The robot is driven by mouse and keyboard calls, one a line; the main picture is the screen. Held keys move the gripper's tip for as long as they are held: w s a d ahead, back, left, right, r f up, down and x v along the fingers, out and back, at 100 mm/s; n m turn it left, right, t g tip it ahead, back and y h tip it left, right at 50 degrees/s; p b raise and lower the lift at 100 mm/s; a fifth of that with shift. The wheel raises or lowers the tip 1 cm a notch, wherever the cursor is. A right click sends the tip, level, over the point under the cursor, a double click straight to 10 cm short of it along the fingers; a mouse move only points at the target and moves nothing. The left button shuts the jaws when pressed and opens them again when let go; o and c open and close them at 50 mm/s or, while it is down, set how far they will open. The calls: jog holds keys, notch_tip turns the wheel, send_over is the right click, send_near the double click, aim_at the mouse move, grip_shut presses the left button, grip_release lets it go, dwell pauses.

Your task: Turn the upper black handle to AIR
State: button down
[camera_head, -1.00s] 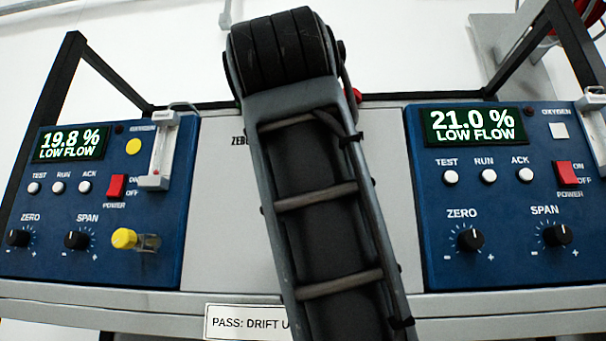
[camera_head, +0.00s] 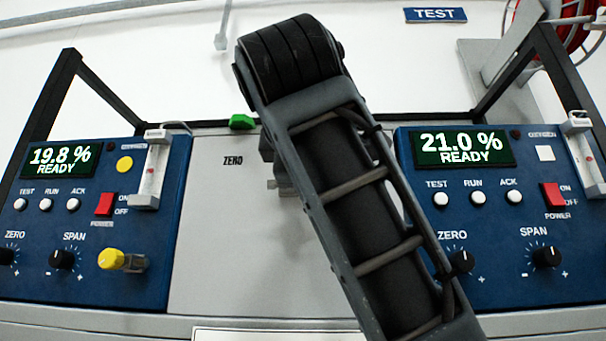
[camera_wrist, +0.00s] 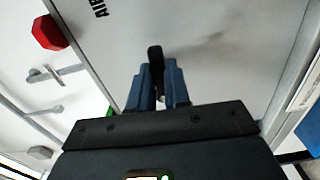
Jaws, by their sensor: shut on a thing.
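In the wrist view, my gripper (camera_wrist: 156,72) is shut on a black handle (camera_wrist: 155,55). The handle stands upright in that picture between the two blue fingers, its tip showing just past them. The lettering AIR (camera_wrist: 98,8) is on the pale panel to the upper left, apart from the handle. In the head view, my arm covers the handle and most of the gripper.
Blue analysers flank the grey panel: the left display (camera_head: 62,155) reads 19.8 % READY, the right (camera_head: 464,148) 21.0 % READY. A green part (camera_head: 242,121) sits at the panel's top edge. A red knob (camera_wrist: 47,32) shows in the wrist view.

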jog(key=shift+r+n, duration=0.1)
jog(key=shift+n, duration=0.3)
jog(key=c, duration=1.1)
grip_release()
jog(key=shift+s, duration=0.15)
jog(key=s+b, duration=0.2)
jog(key=s, duration=0.5)
jog(key=shift+s+a+b, duration=0.15)
jog(key=shift+s+b, duration=0.1)
jog(key=shift+b, duration=0.05)
